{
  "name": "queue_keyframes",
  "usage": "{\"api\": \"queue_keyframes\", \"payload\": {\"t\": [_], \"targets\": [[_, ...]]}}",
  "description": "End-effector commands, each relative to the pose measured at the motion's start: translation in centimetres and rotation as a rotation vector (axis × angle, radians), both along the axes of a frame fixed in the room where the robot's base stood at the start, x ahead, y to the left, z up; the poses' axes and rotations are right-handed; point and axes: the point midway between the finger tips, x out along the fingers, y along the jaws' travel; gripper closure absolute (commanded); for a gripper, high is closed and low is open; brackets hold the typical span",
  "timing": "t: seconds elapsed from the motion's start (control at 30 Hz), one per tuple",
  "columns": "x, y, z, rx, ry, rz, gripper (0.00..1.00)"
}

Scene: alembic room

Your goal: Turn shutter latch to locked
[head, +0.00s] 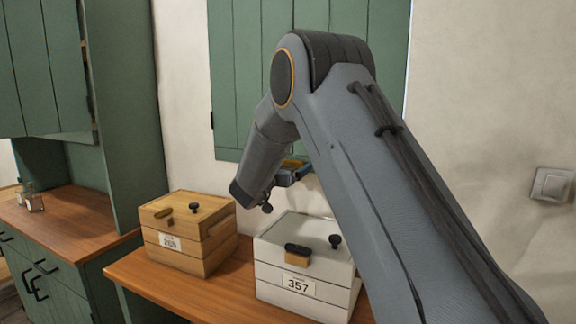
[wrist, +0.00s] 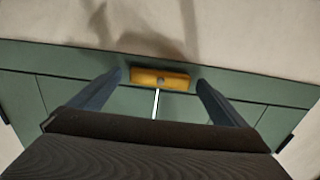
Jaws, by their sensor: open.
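The green shutter (head: 238,90) hangs on the wall behind my arm, and its edge and two panels show in the wrist view (wrist: 60,95). The yellow latch (wrist: 146,77) is a short bar with a grey pivot, lying roughly level in the wrist view above the bright seam between the panels. My gripper (wrist: 159,79) is open, with one dark blue finger on each side of the latch. I cannot tell whether either finger touches it. In the head view my gripper (head: 291,174) is by the shutter's lower edge, partly hidden by my arm.
A wooden box (head: 188,262) and a white box (head: 300,317) marked 357 stand on the wooden table (head: 150,292) below my gripper. A green cabinet (head: 85,270) with a wooden top is at the left. A switch (head: 551,185) is on the right wall.

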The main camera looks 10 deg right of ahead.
Motion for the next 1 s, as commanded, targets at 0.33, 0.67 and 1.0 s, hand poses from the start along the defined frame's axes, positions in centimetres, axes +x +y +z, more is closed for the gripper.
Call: {"api": "queue_keyframes", "payload": {"t": [0.33,0.67,1.0], "targets": [[0.13,0.04,-0.04,0.000,0.000,0.002,0.15],[0.13,0.07,-0.05,0.004,-0.003,0.002,0.44],[0.20,0.07,-0.19,0.107,-0.078,0.001,0.44]]}}
